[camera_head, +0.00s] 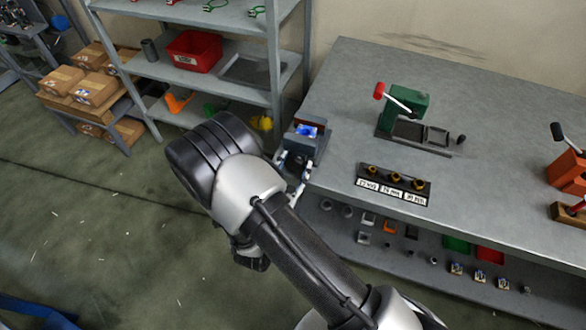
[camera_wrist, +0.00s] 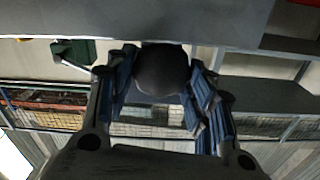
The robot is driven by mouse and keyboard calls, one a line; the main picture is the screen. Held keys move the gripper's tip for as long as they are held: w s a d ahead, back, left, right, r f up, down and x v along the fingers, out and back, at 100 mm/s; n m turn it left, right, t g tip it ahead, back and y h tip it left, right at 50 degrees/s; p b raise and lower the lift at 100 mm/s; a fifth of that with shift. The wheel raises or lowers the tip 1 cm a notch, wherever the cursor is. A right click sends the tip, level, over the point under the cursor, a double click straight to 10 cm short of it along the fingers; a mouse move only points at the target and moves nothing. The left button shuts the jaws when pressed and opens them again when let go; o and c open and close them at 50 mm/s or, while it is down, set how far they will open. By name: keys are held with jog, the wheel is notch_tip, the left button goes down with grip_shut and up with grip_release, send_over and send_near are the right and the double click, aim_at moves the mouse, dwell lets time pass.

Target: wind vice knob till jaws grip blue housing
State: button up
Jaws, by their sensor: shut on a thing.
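The vice (camera_head: 316,144) is a dark block at the left end of the grey workbench. The blue housing (camera_head: 306,130) sits in the top of the vice, between its jaws; any gap at the jaws is too small to tell. My gripper (camera_head: 295,172) is at the front of the vice, by the bench's edge. In the wrist view the dark round vice knob (camera_wrist: 163,70) is between my two blue-padded fingers, which are shut on it. The head view shows the knob only as a small dark shape, partly hidden by my fingers.
A green press (camera_head: 403,106) with a red-tipped lever stands right of the vice. A labelled rack (camera_head: 394,184) with several brass pieces lies near the front edge. An orange tool (camera_head: 568,171) is at far right. Grey shelving (camera_head: 273,75) stands behind left.

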jog(key=shift+m, duration=0.7)
jog(key=o, duration=1)
jog(key=shift+o, duration=0.2)
jog(key=v, duration=1.2)
